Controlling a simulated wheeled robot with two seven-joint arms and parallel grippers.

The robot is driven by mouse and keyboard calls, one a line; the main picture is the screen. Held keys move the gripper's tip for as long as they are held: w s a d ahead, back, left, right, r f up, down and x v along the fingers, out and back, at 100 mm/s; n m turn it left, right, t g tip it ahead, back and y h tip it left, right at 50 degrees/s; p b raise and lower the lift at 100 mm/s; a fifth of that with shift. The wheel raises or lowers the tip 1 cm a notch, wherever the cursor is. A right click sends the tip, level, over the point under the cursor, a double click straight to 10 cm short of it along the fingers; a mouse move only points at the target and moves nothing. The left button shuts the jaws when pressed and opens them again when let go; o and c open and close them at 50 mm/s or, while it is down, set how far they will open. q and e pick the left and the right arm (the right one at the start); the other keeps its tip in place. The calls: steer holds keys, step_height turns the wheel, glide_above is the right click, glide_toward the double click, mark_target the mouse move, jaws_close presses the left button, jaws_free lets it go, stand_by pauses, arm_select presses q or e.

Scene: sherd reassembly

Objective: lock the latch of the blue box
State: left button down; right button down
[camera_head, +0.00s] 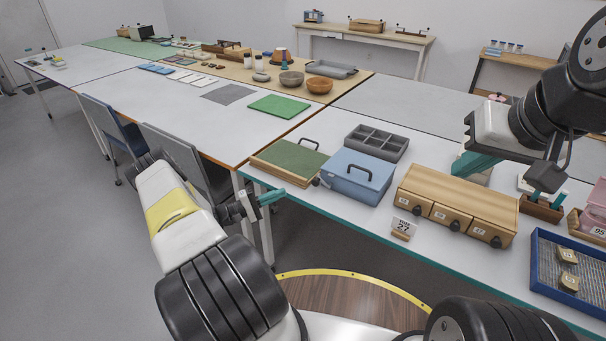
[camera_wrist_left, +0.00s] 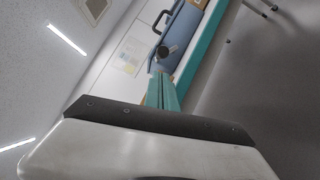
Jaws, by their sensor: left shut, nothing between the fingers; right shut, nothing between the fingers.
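The blue box (camera_head: 357,177) stands on the near table with its lid down and a dark handle on top. It also shows in the left wrist view (camera_wrist_left: 184,36), turned on its side. A dark round knob (camera_wrist_left: 166,51) shows on the box there; I cannot tell whether the latch is locked. My left gripper (camera_head: 272,197) is shut and empty, left of the box and apart from it, by the table's front edge. Its teal fingers (camera_wrist_left: 162,92) are together in the wrist view. My right gripper (camera_head: 474,163) is shut and empty, above the table behind the wooden drawers.
A green-topped wooden case (camera_head: 289,162) stands just left of the box. A grey divided tray (camera_head: 376,143) is behind it. A chair (camera_head: 175,150) stands behind my left arm.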

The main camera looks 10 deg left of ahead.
arm_select(q)
glide_toward(317, 178)
steer(key=x, duration=0.4)
steer(key=shift+d+f, duration=0.1)
stand_by(0.4)
steer(key=shift+r+m, duration=0.25)
steer(key=shift+m, duration=0.05)
